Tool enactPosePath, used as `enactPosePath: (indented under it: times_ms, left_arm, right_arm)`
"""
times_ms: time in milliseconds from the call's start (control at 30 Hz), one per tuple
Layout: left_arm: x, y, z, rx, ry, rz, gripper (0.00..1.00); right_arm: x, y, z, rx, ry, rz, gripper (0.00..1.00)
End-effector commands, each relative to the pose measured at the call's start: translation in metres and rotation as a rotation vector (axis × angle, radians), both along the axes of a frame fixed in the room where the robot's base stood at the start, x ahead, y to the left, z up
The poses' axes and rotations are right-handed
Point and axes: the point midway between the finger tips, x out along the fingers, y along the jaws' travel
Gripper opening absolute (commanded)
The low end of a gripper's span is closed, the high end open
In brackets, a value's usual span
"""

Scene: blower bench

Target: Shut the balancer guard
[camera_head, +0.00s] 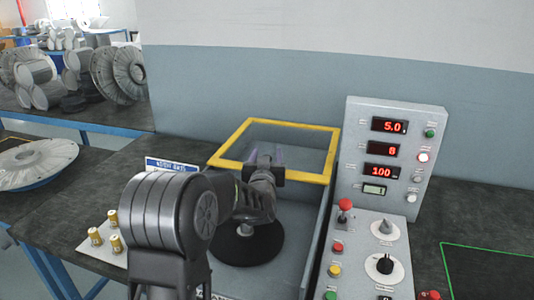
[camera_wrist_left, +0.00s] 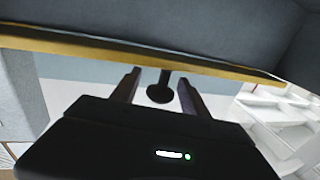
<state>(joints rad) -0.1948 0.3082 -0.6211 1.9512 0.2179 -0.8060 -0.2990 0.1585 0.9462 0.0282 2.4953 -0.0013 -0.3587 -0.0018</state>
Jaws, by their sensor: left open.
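The balancer guard is a clear panel in a yellow frame (camera_head: 333,150). It appears raised at the back of the balancer housing (camera_head: 318,235), with the black disc (camera_head: 240,253) in front of it uncovered. My left gripper (camera_head: 266,156) is open at the guard's near edge, overlapping the frame in the head view. In the left wrist view, the yellow edge (camera_wrist_left: 80,42) runs across just beyond the open fingers (camera_wrist_left: 160,80). I cannot tell whether they touch it. My left arm hides part of the housing and disc. My right gripper is out of view.
A control panel (camera_head: 388,150) with red displays and a lower button box (camera_head: 365,255) stand close on the right. Several brass-coloured weights (camera_head: 95,236) sit on a pale plate at the left. A blue label (camera_head: 172,164) stands behind my arm. A grey wall closes the back.

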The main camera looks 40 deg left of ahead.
Motion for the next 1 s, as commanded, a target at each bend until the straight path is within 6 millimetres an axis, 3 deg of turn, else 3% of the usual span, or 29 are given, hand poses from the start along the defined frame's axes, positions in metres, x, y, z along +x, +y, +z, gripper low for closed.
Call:
enactPosePath:
  times_ms: [167, 433, 1000]
  left_arm:
    - [0.0107, 0.0073, -0.0005, 0.001, 0.001, 0.001, 0.53]
    - [0.0112, 0.0073, -0.0003, 0.000, 0.000, 0.000, 0.51]
    - [0.0111, 0.0071, -0.0002, 0.000, 0.000, 0.000, 0.05]
  right_arm:
    - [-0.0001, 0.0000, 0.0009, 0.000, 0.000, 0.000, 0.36]
    - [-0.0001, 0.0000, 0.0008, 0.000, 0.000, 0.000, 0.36]
    - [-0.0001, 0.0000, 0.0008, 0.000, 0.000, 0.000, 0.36]
